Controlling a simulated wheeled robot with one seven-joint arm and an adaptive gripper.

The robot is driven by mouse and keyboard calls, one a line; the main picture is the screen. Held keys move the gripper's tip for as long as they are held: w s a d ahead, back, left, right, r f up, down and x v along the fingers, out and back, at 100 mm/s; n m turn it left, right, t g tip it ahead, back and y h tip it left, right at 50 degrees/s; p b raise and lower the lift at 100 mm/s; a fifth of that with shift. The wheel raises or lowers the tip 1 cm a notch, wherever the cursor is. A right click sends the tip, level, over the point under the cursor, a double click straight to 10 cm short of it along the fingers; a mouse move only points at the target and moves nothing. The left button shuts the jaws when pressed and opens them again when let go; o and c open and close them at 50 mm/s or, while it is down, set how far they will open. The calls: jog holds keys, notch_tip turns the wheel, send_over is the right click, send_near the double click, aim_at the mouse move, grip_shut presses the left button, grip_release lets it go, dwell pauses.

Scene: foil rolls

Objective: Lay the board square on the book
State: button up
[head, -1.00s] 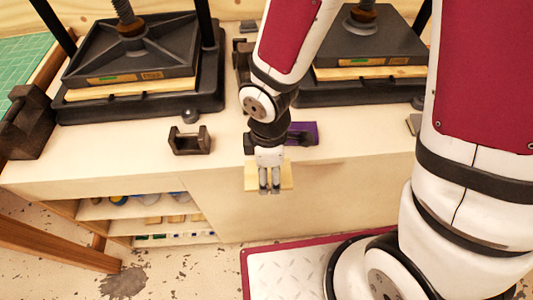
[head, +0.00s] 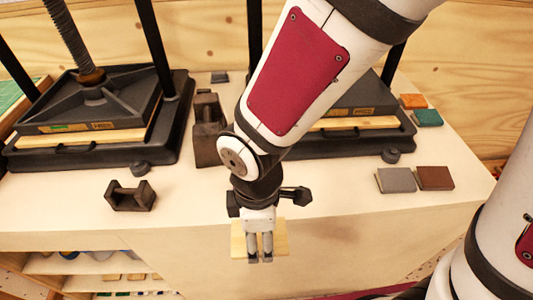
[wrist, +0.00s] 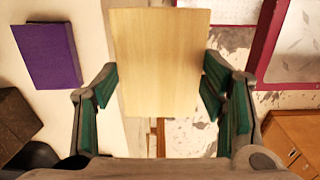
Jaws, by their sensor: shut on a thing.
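The board (head: 279,240) is a pale, thin wooden rectangle, held in my gripper (head: 260,258) in front of the bench's front edge. In the wrist view the board (wrist: 157,60) lies between the green-padded fingers of my gripper (wrist: 158,92), which are shut on its two side edges. A purple book (wrist: 47,54) lies flat on the pale bench top, left of the board in the wrist view, with a gap between them. The board is not over the book. In the head view the book is hidden behind my arm and gripper.
A black book press (head: 95,110) stands at left, another behind my arm. Dark blocks stand on the bench, one (head: 130,196) at its front left and one (head: 207,130) between the presses. Grey (head: 396,180) and brown (head: 435,178) flat pieces lie at right. Bench top between is clear.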

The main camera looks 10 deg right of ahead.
jog(key=w, duration=0.5)
jog(key=w+f, duration=0.1)
jog(key=w, duration=0.9)
jog(key=shift+w+a+f+b, duration=0.2)
jog(key=shift+w+a+b, duration=0.05)
jog(key=shift+w+b, duration=0.1)
jog(key=shift+f, duration=1.75)
jog(key=shift+f, duration=0.1)
jog(key=o, duration=0.7)
jog(key=shift+f, duration=0.1)
jog(key=o, duration=0.5)
